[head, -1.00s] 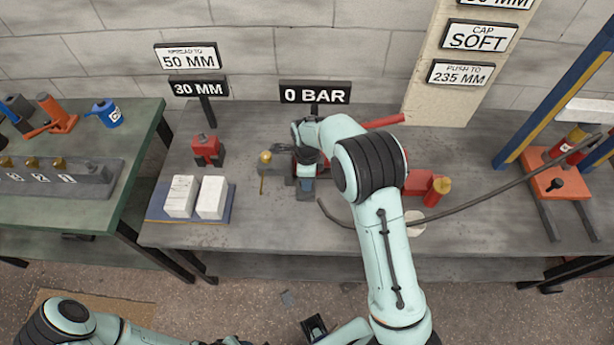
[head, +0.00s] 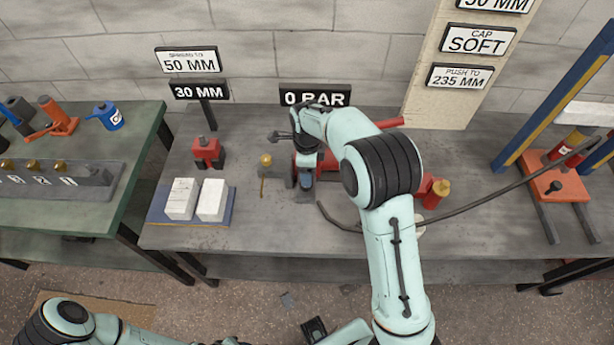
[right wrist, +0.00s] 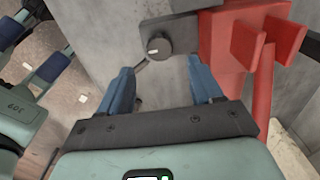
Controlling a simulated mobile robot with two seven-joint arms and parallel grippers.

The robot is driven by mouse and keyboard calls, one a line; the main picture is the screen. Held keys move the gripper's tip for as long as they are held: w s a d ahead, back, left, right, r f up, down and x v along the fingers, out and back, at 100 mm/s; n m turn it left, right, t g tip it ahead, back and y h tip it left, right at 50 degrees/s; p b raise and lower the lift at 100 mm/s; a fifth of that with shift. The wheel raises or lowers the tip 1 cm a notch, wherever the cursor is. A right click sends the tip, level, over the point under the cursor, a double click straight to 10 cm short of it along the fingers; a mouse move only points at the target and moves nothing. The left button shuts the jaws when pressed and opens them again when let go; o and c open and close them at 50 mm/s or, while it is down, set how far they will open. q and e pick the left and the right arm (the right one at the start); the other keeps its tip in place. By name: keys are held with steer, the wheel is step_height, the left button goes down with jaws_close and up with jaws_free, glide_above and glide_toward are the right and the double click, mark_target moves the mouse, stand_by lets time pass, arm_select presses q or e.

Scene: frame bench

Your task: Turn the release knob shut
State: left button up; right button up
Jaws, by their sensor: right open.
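The release knob (right wrist: 155,47), dark with a white mark, sits on a grey block beside red pump parts in the right wrist view. My right gripper (right wrist: 160,80) is open, with its two blue fingers apart. The knob lies just ahead of the gap between the fingertips; I see no contact. In the head view my right gripper (head: 305,186) is over the red pump (head: 306,159), and my arm hides the knob and much of the pump. A dark gripper-like part at the bottom edge of the head view may be my left gripper (head: 315,328); its jaws are unclear.
A sign reading 0 BAR (head: 315,95) stands behind the pump. A hose (head: 470,198) runs right across the bench (head: 255,235). Two white blocks (head: 196,199) sit on a blue mat to the left. A red spreader-like tool (head: 207,152) stands behind them.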

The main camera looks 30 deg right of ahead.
step_height(320, 180, up, 8)
steer(key=shift+f+p, duration=0.25)
steer(key=shift+p, duration=0.1)
stand_by(0.4)
